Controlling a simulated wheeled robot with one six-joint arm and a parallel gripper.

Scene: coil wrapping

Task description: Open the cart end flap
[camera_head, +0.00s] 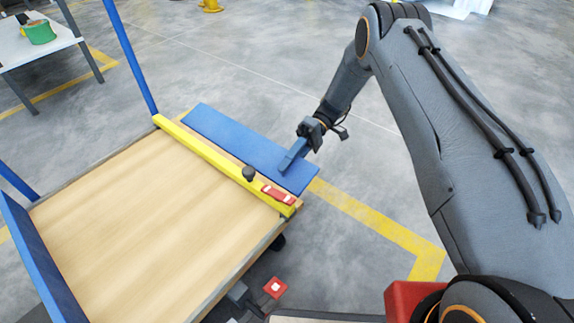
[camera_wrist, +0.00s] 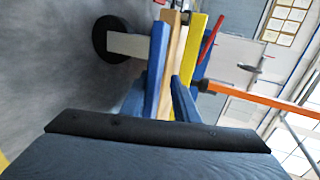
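The cart has a bare wooden deck (camera_head: 130,220) with a yellow bar (camera_head: 215,158) along its end. The blue end flap (camera_head: 225,135) lies outside the bar and stretches outward, close to level as seen. My gripper (camera_head: 290,158) is at the flap's outer edge, near its right corner. In the wrist view the two blue-grey fingers of my gripper (camera_wrist: 160,102) are spread. The flap (camera_wrist: 155,72) shows nearly edge-on between them; whether either finger touches it is unclear.
A black knob (camera_head: 248,173) and a red latch piece (camera_head: 278,194) sit on the yellow bar. Blue posts (camera_head: 130,58) rise at the cart's far side. A table (camera_head: 30,46) with a green object stands at the top left. The floor beyond the flap is clear.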

